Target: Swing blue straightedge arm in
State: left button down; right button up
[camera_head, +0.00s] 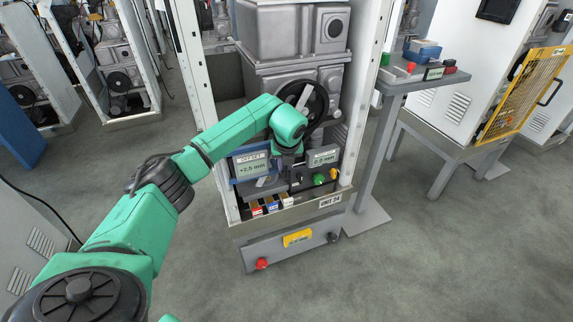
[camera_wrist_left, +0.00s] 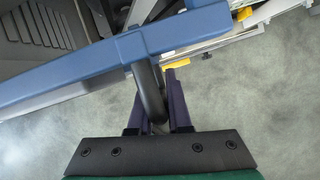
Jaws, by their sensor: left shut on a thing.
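The blue straightedge arm (camera_wrist_left: 95,68) crosses the upper part of the left wrist view as a long bar, from the left edge to the upper right. A dark round post (camera_wrist_left: 150,92) comes down from its underside. My left gripper (camera_wrist_left: 157,90) is shut on this post, its two purple-dark fingers on either side. In the head view my left gripper (camera_head: 291,178) is at the front of the dispenser frame, beside the display reading OFFSET +2.5 mm (camera_head: 253,166). There the wrist hides much of the straightedge arm. My right gripper is not in view.
A second display (camera_head: 323,157), a green knob (camera_head: 318,179) and several small coloured blocks are close to the gripper. A black handwheel (camera_head: 318,98) is above the wrist. A small side table (camera_head: 402,84) stands right of the frame. Grey floor in front is clear.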

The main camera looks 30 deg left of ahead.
pick_arm(q)
jog(key=shift+s+a+f, duration=0.15)
jog(key=shift+s+a, duration=0.1)
jog(key=shift+a, duration=0.15)
jog(key=c, duration=0.9)
grip_release()
jog(key=shift+s+a, duration=0.1)
jog(key=shift+o, duration=0.2)
jog(key=v, duration=1.4)
jog(key=shift+d+r+p, duration=0.25)
jog(key=shift+r+p, duration=0.05)
jog(key=shift+r, duration=0.1)
